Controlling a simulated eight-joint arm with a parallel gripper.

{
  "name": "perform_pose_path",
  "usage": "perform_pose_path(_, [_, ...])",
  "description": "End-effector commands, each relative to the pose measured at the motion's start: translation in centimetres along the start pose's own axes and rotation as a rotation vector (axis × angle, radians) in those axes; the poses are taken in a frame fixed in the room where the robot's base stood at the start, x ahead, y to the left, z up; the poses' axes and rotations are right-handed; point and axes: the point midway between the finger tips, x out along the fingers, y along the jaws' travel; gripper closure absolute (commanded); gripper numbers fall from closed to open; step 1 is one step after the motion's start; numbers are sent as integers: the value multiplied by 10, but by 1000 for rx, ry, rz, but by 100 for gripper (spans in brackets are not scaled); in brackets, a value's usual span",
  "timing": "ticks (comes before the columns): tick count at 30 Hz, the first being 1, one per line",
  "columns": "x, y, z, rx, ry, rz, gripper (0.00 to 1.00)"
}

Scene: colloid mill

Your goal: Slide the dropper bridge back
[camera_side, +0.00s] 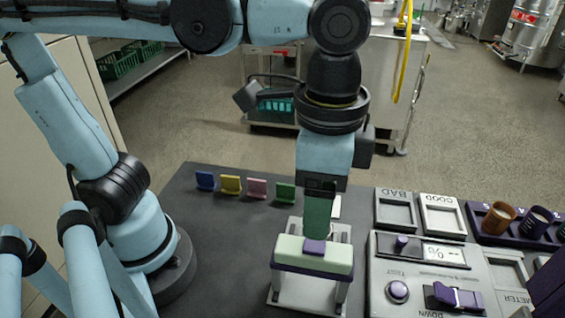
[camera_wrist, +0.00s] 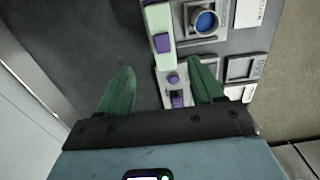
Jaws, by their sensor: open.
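The dropper bridge (camera_side: 290,250) is a pale green bar with a purple lower edge and a purple tab (camera_side: 315,246) on top. It spans a white stand (camera_side: 283,294) at the table's front middle.
A meter box (camera_side: 385,265) with a purple button stands right of the stand. Trays marked BAD (camera_side: 395,195) and GOOD (camera_side: 442,200) lie behind it, and a purple rack (camera_side: 485,230) holds cups. Several coloured cards stand back left. The dark table (camera_side: 225,250) left of the stand is clear.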

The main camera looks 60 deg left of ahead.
Motion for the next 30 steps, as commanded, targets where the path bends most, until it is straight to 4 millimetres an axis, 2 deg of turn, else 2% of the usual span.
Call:
perform_pose_path(3, [-13, 0, 0, 0, 0, 0, 34])
perform_pose_path(7, [-21, 0, 0, 0, 0, 1, 34])
perform_pose_path(21, [-21, -4, 0, -16, 12, -1, 34])
perform_pose_path(23, [-17, -13, 1, -49, 35, -3, 34])
perform_pose_path(26, [-4, -39, 5, -150, 110, -15, 34])
perform_pose_path(30, [21, -90, 20, -353, 263, -60, 34])
